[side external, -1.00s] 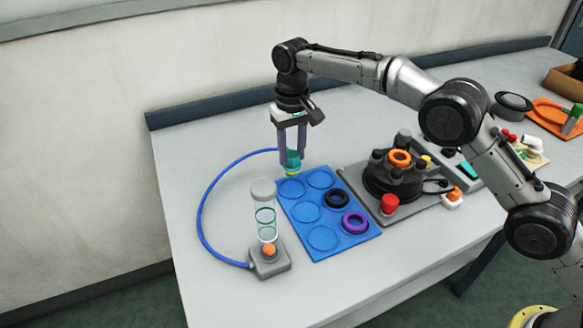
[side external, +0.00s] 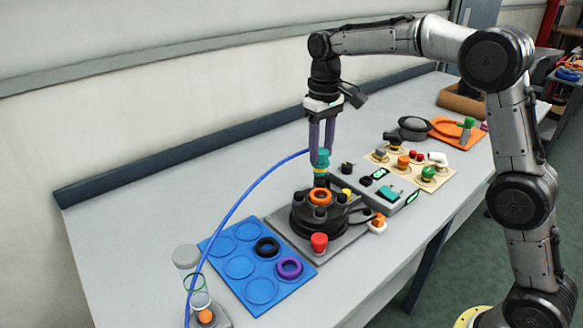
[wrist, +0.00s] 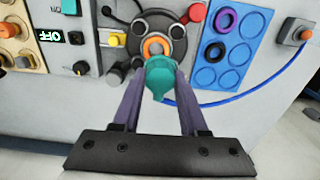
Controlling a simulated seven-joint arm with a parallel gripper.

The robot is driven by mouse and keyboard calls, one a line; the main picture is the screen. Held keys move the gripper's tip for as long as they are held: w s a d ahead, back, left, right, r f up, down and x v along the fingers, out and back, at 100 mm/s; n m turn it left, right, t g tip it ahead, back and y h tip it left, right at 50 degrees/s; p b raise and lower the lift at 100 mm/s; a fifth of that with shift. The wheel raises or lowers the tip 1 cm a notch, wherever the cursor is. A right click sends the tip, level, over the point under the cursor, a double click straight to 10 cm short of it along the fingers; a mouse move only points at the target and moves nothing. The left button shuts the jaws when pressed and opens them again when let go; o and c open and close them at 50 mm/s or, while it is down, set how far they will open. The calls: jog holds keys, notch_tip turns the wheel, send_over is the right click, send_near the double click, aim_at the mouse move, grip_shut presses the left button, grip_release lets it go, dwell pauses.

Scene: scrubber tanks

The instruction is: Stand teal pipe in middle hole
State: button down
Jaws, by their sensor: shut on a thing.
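My gripper (side external: 321,148) points down with its two purple fingers shut on a teal pipe (side external: 321,158), which also shows between the fingers in the wrist view (wrist: 160,76). The pipe is close to upright, with a yellow part at its lower end. It hangs above the black round fixture (side external: 300,218), over the side nearer the back. The fixture has an orange ring (side external: 320,197) on top and several dark knobs around it. I cannot tell whether the pipe's lower end touches anything. The hole beneath is hidden.
A blue mat (side external: 239,267) with a black ring (side external: 267,247) and a purple ring (side external: 289,268) lies left of the fixture. A red knob (side external: 319,243) stands in front. A grey control box (side external: 380,192) stands to the right.

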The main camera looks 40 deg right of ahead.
aim_at(322, 172)
jog(key=shift+d+r, duration=0.15)
jog(key=shift+d, duration=0.25)
jog(key=shift+f, duration=2.95)
jog(key=shift+f, duration=0.4)
jog(key=shift+f, duration=0.3)
jog(key=shift+f, duration=0.75)
grip_release()
dwell(0.5)
jog(key=shift+r, duration=0.1)
dwell(0.4)
